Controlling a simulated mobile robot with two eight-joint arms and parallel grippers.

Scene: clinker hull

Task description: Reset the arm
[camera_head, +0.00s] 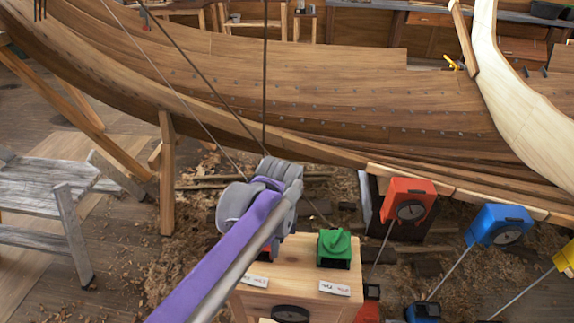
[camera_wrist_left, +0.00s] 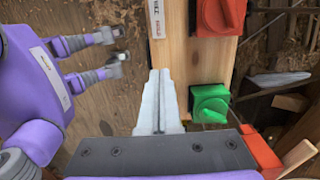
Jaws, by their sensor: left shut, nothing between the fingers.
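My left arm, purple with grey joints, comes in from the lower left of the head view. Its end (camera_head: 262,195) is over the left part of a wooden box, and the fingers are hidden there. In the left wrist view my left gripper (camera_wrist_left: 159,75) is shut and empty, with its fingers beside the box's top (camera_wrist_left: 177,57). The box (camera_head: 305,275) carries a green knob (camera_head: 335,248) on the right and a red one mostly behind my arm. The green knob (camera_wrist_left: 209,103) and red knob (camera_wrist_left: 220,15) show in the wrist view, apart from the fingers. My right gripper is in neither view.
The wooden hull (camera_head: 280,85) spans the back. Red (camera_head: 408,201), blue (camera_head: 498,226) and yellow (camera_head: 566,259) devices on rods stand to the right. A grey wooden bench (camera_head: 45,180) stands at left. Ropes hang above my arm. The floor between bench and box is mostly clear.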

